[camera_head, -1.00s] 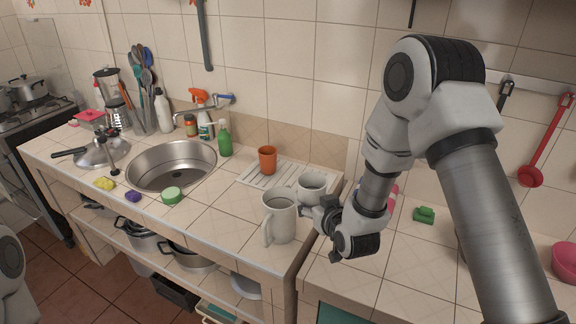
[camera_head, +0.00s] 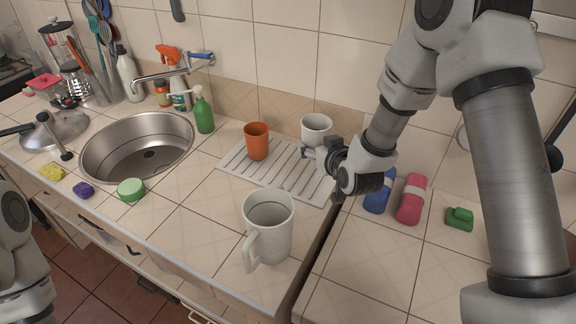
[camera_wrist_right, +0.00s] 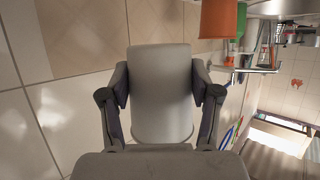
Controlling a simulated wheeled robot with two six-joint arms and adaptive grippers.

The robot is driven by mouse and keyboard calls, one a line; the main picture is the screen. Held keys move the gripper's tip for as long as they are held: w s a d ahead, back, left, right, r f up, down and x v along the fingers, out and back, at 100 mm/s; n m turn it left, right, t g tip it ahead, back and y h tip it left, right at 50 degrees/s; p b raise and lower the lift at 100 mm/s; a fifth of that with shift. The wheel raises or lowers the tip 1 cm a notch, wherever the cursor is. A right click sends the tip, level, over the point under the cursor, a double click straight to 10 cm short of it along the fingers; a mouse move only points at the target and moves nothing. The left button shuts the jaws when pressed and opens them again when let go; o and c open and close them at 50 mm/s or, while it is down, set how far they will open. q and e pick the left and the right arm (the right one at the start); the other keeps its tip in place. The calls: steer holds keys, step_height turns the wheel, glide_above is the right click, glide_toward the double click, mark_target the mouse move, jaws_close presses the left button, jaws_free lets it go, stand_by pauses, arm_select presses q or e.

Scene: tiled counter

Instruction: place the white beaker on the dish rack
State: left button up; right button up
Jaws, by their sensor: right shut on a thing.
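The white beaker (camera_head: 316,128) is upright in my right gripper (camera_head: 318,153), which is shut on its side. It is at the back right end of the dish rack (camera_head: 236,186), a pale slatted board on the counter. The gripper hides its lower part, so I cannot tell whether it touches the rack. In the right wrist view the beaker (camera_wrist_right: 160,100) fills the space between the two fingers of the right gripper (camera_wrist_right: 160,80). My left arm shows only at the left edge; its gripper is out of view.
An orange cup (camera_head: 257,141) stands on the rack, left of the beaker. A large white mug (camera_head: 268,228) stands in front of the rack. A green bottle (camera_head: 203,112) and the sink (camera_head: 137,147) are to the left. Blue (camera_head: 381,190) and pink (camera_head: 411,198) items lie to the right.

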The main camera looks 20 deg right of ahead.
mark_target(315, 186)
step_height(315, 186, down, 9)
steer(key=shift+f+p, duration=0.15)
steer(key=shift+p, duration=0.9)
steer(key=shift+f, duration=0.35)
steer(key=o, duration=1.5)
steer(key=shift+r, duration=0.3)
steer(key=shift+s, duration=0.4)
steer(key=b+v, duration=0.2)
steer(key=v, duration=0.6)
steer(key=shift+s, duration=0.15)
steer(key=p+v, duration=0.1)
steer(key=v, duration=0.2)
